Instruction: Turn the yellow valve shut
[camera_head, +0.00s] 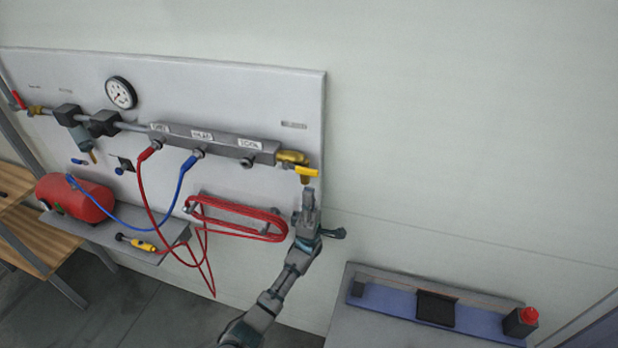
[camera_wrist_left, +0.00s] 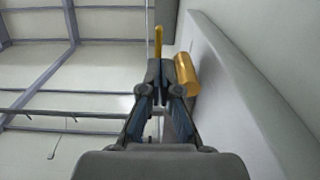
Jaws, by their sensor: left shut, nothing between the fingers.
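The yellow valve handle (camera_head: 307,172) sits at the right end of the grey manifold, on a brass valve body (camera_head: 291,157). The handle points to the right and slightly down. My left gripper (camera_head: 309,192) is shut and empty, pointing up just below the handle. In the left wrist view the shut fingertips (camera_wrist_left: 160,68) are close below the thin yellow handle (camera_wrist_left: 158,42), and the brass body (camera_wrist_left: 186,75) is beside them on the right. I cannot tell whether fingertips and handle touch. My right gripper is not in view.
The grey manifold (camera_head: 215,143) carries a red hose (camera_head: 139,180) and a blue hose (camera_head: 187,185). A red coiled hose (camera_head: 237,219) hangs left of my gripper. A shelf (camera_head: 120,235) holds a red tank (camera_head: 77,197). A bench (camera_head: 370,321) stands lower right. The wall right of the panel is clear.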

